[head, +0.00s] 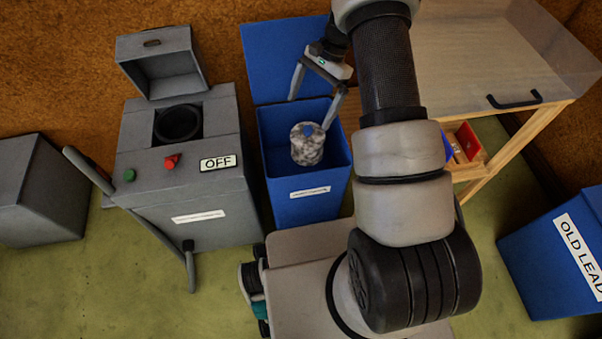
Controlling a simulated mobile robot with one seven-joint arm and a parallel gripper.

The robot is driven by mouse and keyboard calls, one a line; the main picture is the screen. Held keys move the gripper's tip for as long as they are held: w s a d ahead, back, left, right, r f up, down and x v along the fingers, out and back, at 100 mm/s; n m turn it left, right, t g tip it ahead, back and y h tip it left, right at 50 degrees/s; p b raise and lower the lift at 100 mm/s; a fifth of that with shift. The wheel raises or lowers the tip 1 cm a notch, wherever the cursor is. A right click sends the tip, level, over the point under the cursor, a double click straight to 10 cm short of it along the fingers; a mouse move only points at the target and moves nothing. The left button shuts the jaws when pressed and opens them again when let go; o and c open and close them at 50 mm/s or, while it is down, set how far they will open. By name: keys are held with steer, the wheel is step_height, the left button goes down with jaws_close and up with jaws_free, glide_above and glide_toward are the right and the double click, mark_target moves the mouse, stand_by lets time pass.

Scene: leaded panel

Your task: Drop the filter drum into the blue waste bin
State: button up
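The filter drum (307,149) is a mottled grey-white cylinder with a blue spot on top. It shows inside the outline of the blue waste bin (307,209), which stands open with its blue lid (280,60) raised behind. My gripper (318,96) is above the bin, with its two fingers spread apart and nothing between them. The drum is below the fingertips and looks apart from them. I cannot tell whether the drum rests on the bin's floor or is still falling. The bin's label is too small to read.
Left of the bin is a grey machine (185,185) with an open lid, red and green buttons and an "OFF" sign. A wooden bench (480,50) stands at the right. A blue "OLD LEAD" bin (545,265) is at the lower right. A grey box (40,190) is far left.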

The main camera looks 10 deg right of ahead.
steer(key=p+v, duration=0.4)
steer(key=v, duration=1.3)
steer(key=shift+r, duration=0.2)
steer(key=shift+d, duration=0.1)
